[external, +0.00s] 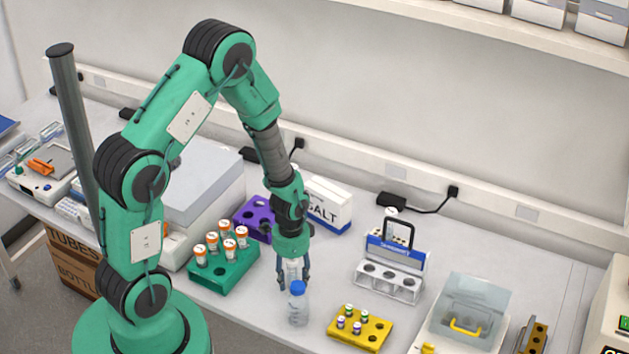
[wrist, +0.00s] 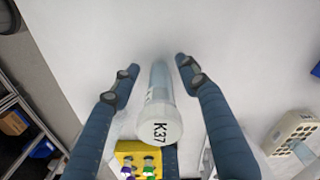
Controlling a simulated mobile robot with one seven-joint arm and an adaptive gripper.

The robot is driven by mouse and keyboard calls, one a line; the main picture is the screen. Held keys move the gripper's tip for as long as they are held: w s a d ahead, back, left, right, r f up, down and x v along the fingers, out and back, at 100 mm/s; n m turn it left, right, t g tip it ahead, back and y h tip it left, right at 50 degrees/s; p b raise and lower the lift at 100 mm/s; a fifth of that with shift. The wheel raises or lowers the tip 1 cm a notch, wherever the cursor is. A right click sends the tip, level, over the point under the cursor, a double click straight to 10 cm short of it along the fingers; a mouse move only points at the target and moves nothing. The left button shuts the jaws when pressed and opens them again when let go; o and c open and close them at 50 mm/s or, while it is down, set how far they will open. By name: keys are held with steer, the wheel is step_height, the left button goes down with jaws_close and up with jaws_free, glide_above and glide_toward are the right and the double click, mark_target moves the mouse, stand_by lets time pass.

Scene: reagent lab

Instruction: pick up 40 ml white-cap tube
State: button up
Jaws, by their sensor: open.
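The white-cap tube (wrist: 158,88) stands between my gripper's fingers in the wrist view, its cap (wrist: 160,126) marked K37 and facing the camera. The clear body runs away from the camera toward the pale bench top. My gripper (wrist: 154,66) is open, with one dark finger on each side of the tube and a gap showing beside it. In the external view my gripper (external: 293,284) points down over the bench. A pale shape shows between its fingers there, but most of the tube is hidden.
A yellow rack (external: 373,334) with small vials is at the front right. A green rack (external: 239,278) with orange-cap tubes is at left, with a purple rack (external: 245,213) behind. A white rack (external: 400,285) is at right.

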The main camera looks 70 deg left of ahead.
mark_target(292, 267)
stand_by(0.4)
steer(key=c, duration=0.9)
steer(key=shift+r, duration=0.1)
steer(key=shift+r, duration=0.75)
step_height(292, 267, up, 2)
steer(key=shift+r, duration=0.1)
steer(key=s+d, duration=0.2)
steer(key=s, duration=0.2)
steer(key=s+d, duration=0.3)
steer(key=s, duration=0.2)
steer(key=s+d+r, duration=0.1)
steer(key=s+d, duration=0.1)
steer(key=s, duration=0.3)
steer(key=shift+d+b, duration=0.35)
